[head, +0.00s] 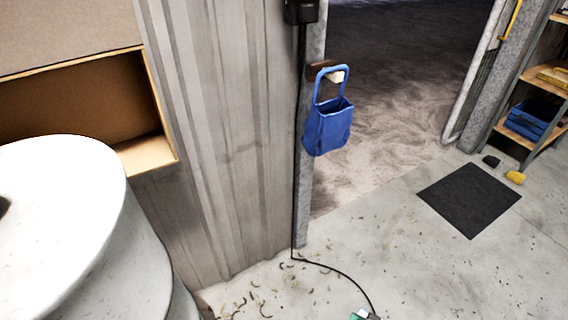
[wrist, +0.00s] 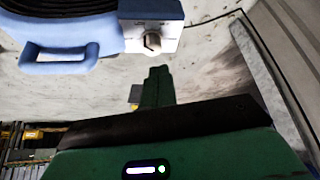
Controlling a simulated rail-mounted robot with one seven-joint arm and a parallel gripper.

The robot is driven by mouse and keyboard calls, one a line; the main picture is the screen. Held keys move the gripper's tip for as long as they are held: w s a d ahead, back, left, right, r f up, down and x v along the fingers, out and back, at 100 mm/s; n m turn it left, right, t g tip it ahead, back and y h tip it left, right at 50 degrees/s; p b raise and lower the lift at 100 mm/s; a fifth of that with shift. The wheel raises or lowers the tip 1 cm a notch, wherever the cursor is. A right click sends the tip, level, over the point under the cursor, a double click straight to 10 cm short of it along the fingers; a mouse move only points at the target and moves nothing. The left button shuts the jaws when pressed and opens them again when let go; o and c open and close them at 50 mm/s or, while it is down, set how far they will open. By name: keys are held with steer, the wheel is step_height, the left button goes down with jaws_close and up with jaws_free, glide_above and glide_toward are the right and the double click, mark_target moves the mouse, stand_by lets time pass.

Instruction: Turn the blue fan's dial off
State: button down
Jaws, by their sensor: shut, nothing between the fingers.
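The blue fan (wrist: 75,40) shows in part at the upper left of the wrist view, with a blue loop handle and a dark ribbed part. A pale control box (wrist: 165,18) adjoins it on the right. I cannot tell which way the dial points. The fan is not recognisable in the head view.
In the head view, a large white rounded object (head: 60,220) fills the lower left beside a cardboard box (head: 75,100). A blue bag (head: 328,125) hangs on a post by the doorway. A black cable (head: 340,272) crosses the floor. A dark mat (head: 468,200) lies right, before shelves (head: 540,90).

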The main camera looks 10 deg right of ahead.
step_height(320, 180, down, 7)
steer(key=b, duration=0.6)
steer(key=shift+f, duration=0.1)
steer(key=shift+w+d+b, duration=0.2)
steer(key=shift+d+b, duration=0.25)
steer(key=shift+b, duration=0.1)
stand_by(0.4)
steer(key=shift+s+d, duration=0.1)
stand_by(0.6)
steer(key=shift+s+d+p, duration=0.2)
steer(key=shift+d+p, duration=0.1)
steer(key=shift+p, duration=0.05)
steer(key=shift+s+a+r+p, duration=0.1)
steer(key=shift+a+r+p, duration=0.05)
steer(key=shift+r+p, duration=0.15)
steer(key=shift+s+a+f, duration=0.1)
steer(key=shift+s+f, duration=0.05)
steer(key=shift+f, duration=0.05)
